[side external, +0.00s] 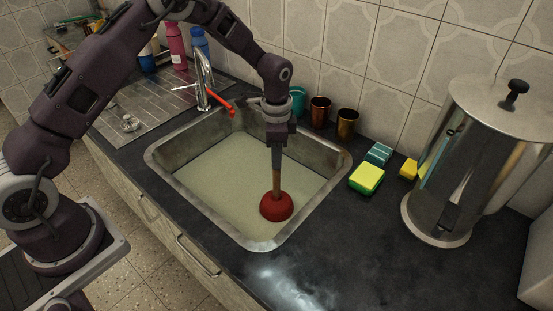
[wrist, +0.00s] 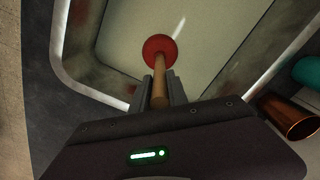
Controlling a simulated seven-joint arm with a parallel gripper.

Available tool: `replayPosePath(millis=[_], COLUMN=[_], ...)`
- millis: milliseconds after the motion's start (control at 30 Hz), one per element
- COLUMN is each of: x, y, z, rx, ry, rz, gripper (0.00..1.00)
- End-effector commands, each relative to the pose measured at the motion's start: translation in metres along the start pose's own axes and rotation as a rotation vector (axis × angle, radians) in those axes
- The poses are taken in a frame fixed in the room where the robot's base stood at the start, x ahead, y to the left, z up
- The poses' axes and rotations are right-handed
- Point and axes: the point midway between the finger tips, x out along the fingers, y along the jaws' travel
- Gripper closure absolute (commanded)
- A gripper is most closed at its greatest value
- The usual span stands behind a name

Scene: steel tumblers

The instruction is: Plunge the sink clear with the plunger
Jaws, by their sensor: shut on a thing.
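The steel sink (side external: 165,166) is set in the dark counter and holds cloudy greenish water (side external: 215,170). The plunger has a red rubber cup (side external: 277,206) and a wooden handle (side external: 277,180). It stands upright inside the sink basin, towards the front right. My gripper (side external: 277,165) is above the cup, shut on the handle. In the wrist view the handle runs between the fingers of my gripper (wrist: 160,88), with the red cup (wrist: 160,51) beyond them. I cannot tell whether the cup touches the sink bottom. The drain is hidden.
A chrome faucet (side external: 203,82) with a red spout end stands at the back left of the sink. Copper tumblers (side external: 347,124) and sponges (side external: 366,178) sit behind and right. A large steel urn (side external: 460,165) stands far right. The front right counter (side external: 340,255) is clear.

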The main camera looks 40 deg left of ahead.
Motion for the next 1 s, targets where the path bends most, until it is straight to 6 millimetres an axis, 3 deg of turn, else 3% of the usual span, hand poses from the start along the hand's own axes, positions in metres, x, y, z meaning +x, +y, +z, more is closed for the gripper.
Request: replayPosePath(millis=[333,633,1000], x=[-0.003,0.021,-0.005], y=[0.000,0.000,0.000], z=[0.000,0.000,0.000], rx=[0.000,0.001,0.000], ry=[0.000,0.000,0.001], rz=[0.001,0.000,0.000], gripper=[1.00,1.00,1.00])
